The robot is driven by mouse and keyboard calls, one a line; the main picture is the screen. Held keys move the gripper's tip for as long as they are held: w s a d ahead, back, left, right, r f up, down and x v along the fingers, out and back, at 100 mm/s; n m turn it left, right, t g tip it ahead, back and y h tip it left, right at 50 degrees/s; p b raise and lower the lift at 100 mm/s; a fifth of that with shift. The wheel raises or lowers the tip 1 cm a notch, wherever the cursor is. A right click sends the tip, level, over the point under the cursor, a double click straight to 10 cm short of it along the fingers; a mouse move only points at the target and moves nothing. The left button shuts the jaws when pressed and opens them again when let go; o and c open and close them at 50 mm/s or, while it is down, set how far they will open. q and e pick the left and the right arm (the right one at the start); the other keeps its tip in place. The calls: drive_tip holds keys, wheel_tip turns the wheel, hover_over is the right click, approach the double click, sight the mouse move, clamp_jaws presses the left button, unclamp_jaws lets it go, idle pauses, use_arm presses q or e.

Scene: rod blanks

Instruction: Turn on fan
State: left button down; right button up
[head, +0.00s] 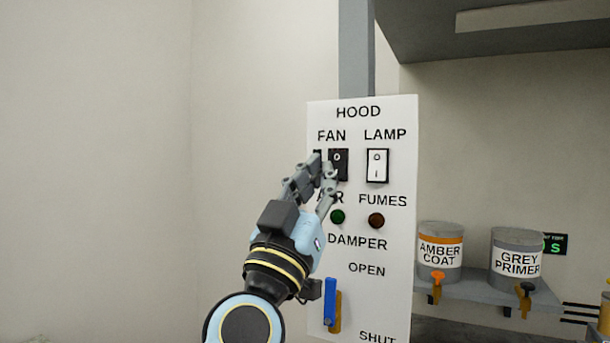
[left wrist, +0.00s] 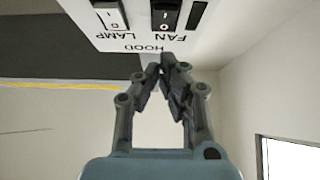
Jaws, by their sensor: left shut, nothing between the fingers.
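The white hood panel (head: 390,250) stands upright in the head view. Under its FAN label is a black rocker switch (head: 338,158) with an O on its upper half; my fingers partly cover its left and lower side. The fan switch (left wrist: 166,12) also shows upside down at the top of the left wrist view. My left gripper (head: 322,163) is shut and empty, its tips by the fan switch's left edge in the head view. In the left wrist view the tips (left wrist: 167,60) appear below the HOOD lettering; I cannot tell whether they touch the panel. My right gripper is not in view.
A white LAMP switch (head: 377,165) is right of the fan switch. Below are a dark green light (head: 338,217), a brown light (head: 376,220) and a blue damper lever (head: 330,300). Amber (head: 440,250) and grey (head: 516,255) paint cans stand on a shelf (head: 480,291) at right.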

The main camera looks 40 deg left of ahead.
sight(339, 160)
use_arm(q)
drive_tip(key=w, duration=0.2)
drive_tip(key=w+a, duration=0.1)
drive_tip(key=w, duration=0.1)
drive_tip(key=shift+f+b, duration=0.2)
drive_tip(key=shift+b, duration=0.2)
drive_tip(key=b, duration=0.3)
drive_tip(key=shift+w+a+f+t+y, duration=0.1)
drive_tip(key=shift+w+f+t+y, duration=0.2)
drive_tip(key=shift+w+f, duration=0.1)
drive_tip(key=shift+r, duration=0.25)
drive_tip(key=shift+s, duration=0.1)
